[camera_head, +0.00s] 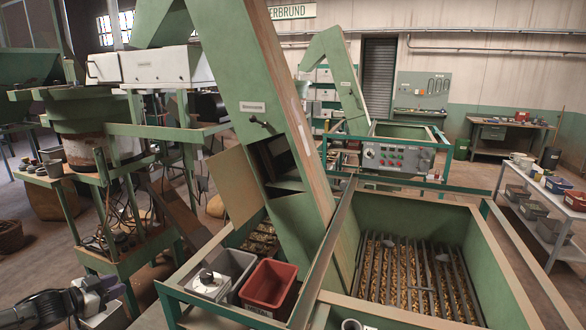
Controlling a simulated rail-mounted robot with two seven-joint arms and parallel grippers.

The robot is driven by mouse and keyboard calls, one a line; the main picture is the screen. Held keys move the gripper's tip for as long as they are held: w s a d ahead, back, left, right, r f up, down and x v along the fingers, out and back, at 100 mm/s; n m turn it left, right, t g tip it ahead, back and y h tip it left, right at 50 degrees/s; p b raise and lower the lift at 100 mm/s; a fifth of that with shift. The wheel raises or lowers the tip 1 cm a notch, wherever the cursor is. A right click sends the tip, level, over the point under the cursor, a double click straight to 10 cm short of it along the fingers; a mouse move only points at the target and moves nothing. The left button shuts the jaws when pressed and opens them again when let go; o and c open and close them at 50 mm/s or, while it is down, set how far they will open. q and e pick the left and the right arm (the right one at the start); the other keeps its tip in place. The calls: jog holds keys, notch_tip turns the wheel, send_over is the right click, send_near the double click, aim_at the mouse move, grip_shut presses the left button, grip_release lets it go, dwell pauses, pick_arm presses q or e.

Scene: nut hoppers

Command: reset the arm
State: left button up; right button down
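My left arm comes in at the bottom left corner, dark with a grey-purple wrist. My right gripper does not show.
A green hopper (411,215) with a grate over brass-coloured nuts stands at the right. A tall green chute (250,85) rises beside it. A red bin (270,286) and a grey bin (233,268) sit on the green frame at centre. A white shelf cart (545,205) stands far right.

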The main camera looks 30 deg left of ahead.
pick_arm(q)
jog(key=s+d+f+m+g+y, duration=0.2)
jog(key=d+f+m+g+y, duration=0.6)
jog(key=d, duration=0.5)
jog(key=s+d+f+n+h, duration=0.2)
jog(key=s+d, duration=0.2)
jog(key=d, duration=0.6)
jog(key=s+d+f+n+h, duration=0.1)
jog(key=s+d, duration=0.2)
jog(key=d, duration=0.7)
jog(key=s+d+f+n+h, duration=0.2)
jog(key=s+d, duration=0.2)
jog(key=d, duration=0.5)
jog(key=s+d+f+n+g+h, duration=0.2)
jog(key=s+d+f, duration=0.1)
jog(key=s+d, duration=0.25)
jog(key=s+d+f+n+g+h, duration=0.1)
jog(key=s+d+f+n, duration=0.1)
jog(key=s+d+f, duration=0.35)
notch_tip(320, 180, up, 20)
jog(key=a+p, duration=0.2)
jog(key=p, duration=1.6)
jog(key=shift+s+r, duration=0.2)
jog(key=shift+s, duration=0.25)
